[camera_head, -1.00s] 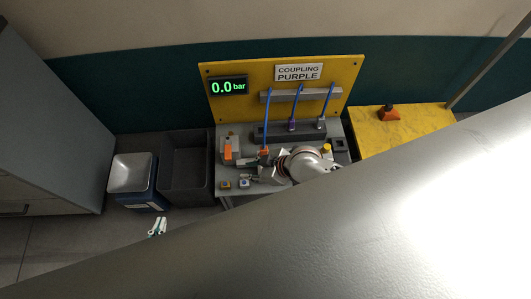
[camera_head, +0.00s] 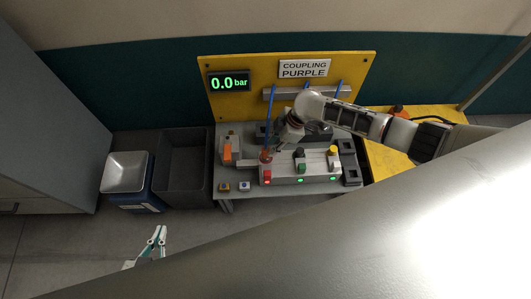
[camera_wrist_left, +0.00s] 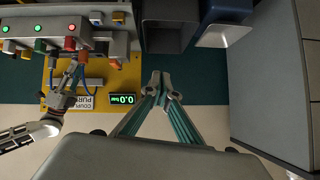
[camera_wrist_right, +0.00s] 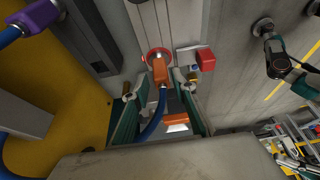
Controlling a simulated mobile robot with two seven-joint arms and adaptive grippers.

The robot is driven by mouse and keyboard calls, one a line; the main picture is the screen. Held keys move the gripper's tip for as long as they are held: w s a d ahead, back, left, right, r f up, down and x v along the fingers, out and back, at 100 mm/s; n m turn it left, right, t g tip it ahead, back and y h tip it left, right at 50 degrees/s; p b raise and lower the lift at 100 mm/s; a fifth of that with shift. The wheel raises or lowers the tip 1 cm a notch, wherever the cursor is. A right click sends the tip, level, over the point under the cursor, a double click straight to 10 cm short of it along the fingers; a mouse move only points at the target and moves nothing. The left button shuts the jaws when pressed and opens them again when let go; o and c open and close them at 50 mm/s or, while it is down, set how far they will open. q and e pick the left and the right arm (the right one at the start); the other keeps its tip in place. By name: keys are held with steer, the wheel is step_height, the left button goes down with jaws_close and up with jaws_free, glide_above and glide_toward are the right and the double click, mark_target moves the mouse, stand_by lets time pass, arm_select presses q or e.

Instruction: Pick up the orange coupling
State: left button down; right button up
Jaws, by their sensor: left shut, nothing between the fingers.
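The orange coupling (camera_wrist_right: 160,70) hangs on the end of a blue hose and shows in the middle of the right wrist view, in front of a red ring. It also shows in the head view (camera_head: 266,155), just left of my right gripper (camera_head: 281,147). In the right wrist view my right gripper (camera_wrist_right: 160,86) is open, with its fingers apart on either side of the coupling and not visibly closed on it. My left gripper (camera_head: 160,231) is shut and empty, away from the bench at the lower left; its fingertips meet in the left wrist view (camera_wrist_left: 161,76).
A grey control box (camera_head: 312,175) with red, green and yellow buttons sits on the bench. The purple coupling (camera_wrist_right: 38,18) is in the right wrist view's upper left. A yellow panel (camera_head: 235,105) stands behind. A dark bin (camera_head: 184,200) and a blue container (camera_head: 135,207) stand left.

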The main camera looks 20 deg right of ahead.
mark_target(268, 149)
steer(key=shift+a+f, duration=0.15)
steer(key=shift+f, duration=0.25)
steer(key=b+x, duration=0.1)
steer(key=x, duration=0.3)
steer(key=shift+s+a+f+b, duration=0.1)
steer(key=shift+a+f+b, duration=0.05)
steer(key=shift+a+b, duration=0.2)
steer(key=shift+f, duration=0.15)
steer(key=shift+w+r, duration=0.2)
steer(key=shift+w, duration=0.05)
jaws_close()
arm_select(q)
steer(key=shift+w+d+r, duration=0.1)
steer(key=shift+w+d, duration=0.05)
steer(key=shift+d, duration=0.2)
